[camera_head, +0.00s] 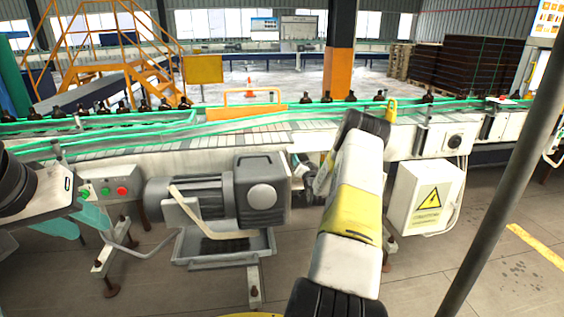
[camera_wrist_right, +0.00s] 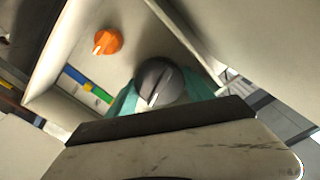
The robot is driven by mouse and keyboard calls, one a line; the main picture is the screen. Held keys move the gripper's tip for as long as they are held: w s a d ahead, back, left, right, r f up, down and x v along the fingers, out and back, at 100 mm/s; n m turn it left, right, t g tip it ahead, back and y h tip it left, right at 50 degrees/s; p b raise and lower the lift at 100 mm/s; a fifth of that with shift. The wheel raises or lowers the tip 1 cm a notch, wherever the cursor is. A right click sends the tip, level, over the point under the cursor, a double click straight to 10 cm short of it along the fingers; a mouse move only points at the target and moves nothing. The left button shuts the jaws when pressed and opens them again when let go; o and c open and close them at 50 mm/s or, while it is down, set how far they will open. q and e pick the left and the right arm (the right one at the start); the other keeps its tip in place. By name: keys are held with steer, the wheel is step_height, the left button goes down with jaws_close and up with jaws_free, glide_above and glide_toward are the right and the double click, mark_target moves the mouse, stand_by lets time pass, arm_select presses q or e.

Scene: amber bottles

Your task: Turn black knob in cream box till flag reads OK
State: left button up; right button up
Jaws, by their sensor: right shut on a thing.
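The black knob (camera_wrist_right: 160,82) sits in the cream box (camera_wrist_right: 135,62) in the right wrist view. A pale line on its face runs toward the lower part of the picture. My right gripper (camera_wrist_right: 160,95) is shut on it, with one teal finger on each side. An orange knob (camera_wrist_right: 107,40) sits up and left of it. A blue, yellow and green strip (camera_wrist_right: 87,84) is at the left; no OK reading is legible. In the head view my right arm hides its gripper. My left gripper (camera_head: 72,220) is open and empty at the left, its two teal fingers apart.
A grey motor (camera_head: 215,195) stands below the bottle conveyor (camera_head: 180,148). A control box (camera_head: 110,190) with green and red buttons is near my left gripper. A white warning-sign box (camera_head: 425,197) and a grey pole (camera_head: 510,165) are at the right.

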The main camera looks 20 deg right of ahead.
steer(key=shift+f, duration=0.1)
steer(key=o, duration=1.1)
steer(key=v, duration=0.8)
